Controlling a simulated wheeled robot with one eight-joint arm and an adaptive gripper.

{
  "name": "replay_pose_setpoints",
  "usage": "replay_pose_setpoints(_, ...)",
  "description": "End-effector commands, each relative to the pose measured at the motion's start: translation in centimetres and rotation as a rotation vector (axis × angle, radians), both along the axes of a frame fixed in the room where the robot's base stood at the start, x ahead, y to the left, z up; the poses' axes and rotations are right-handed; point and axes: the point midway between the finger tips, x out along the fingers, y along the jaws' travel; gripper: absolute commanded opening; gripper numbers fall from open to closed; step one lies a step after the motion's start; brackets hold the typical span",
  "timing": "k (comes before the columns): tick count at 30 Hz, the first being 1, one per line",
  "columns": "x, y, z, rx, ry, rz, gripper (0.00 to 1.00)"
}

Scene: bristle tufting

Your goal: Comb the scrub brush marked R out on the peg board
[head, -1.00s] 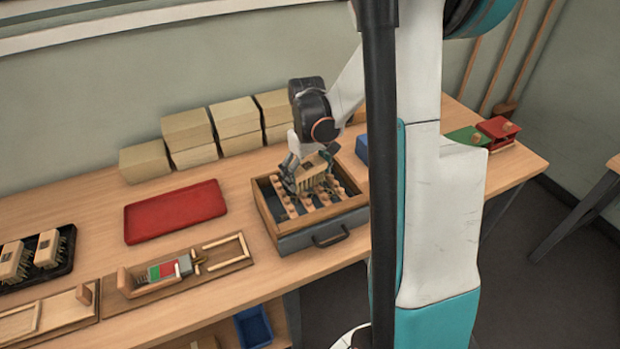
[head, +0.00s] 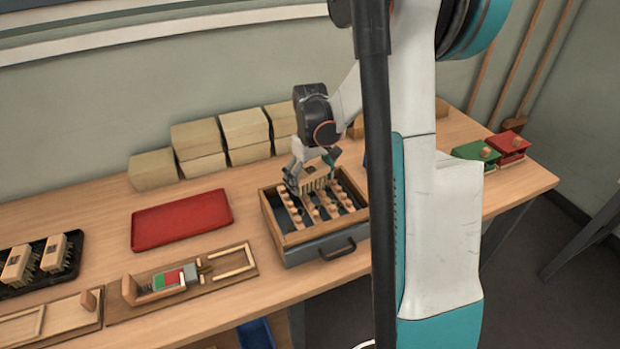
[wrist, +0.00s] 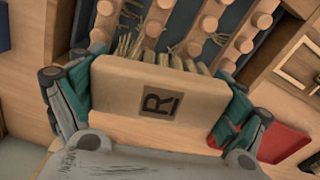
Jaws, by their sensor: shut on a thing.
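The scrub brush (wrist: 150,100) is a pale wooden block with a dark R on its face. My gripper (head: 312,175) is shut on it, one teal-padded finger at each end in the wrist view (wrist: 148,105). Its straw-coloured bristle tufts point toward the pegs, and some splay sideways. The peg board (head: 340,209) is a wooden-walled box with a dark inside and rows of round wooden pegs. The brush is over the back part of the board, with tufts close to or among the pegs; I cannot tell if they touch.
A red tray (head: 181,219) lies left of the board. A black tray (head: 70,272) with more brushes is at far left. A wooden fixture (head: 180,282) sits near the front edge. Wooden blocks (head: 195,135) line the back. Green and red boxes (head: 508,145) stand at right.

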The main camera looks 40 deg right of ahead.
Motion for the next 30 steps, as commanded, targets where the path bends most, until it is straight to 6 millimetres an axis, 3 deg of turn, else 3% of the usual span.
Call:
replay_pose_setpoints(12, -3.1, 0.7, 0.1, 0.001, 0.002, 0.0, 0.68)
replay_pose_setpoints(20, -3.7, 0.8, 0.1, 0.0, 0.002, 0.0, 0.68)
replay_pose_setpoints(30, -6.1, 1.4, -0.1, 0.001, 0.002, -0.001, 0.68)
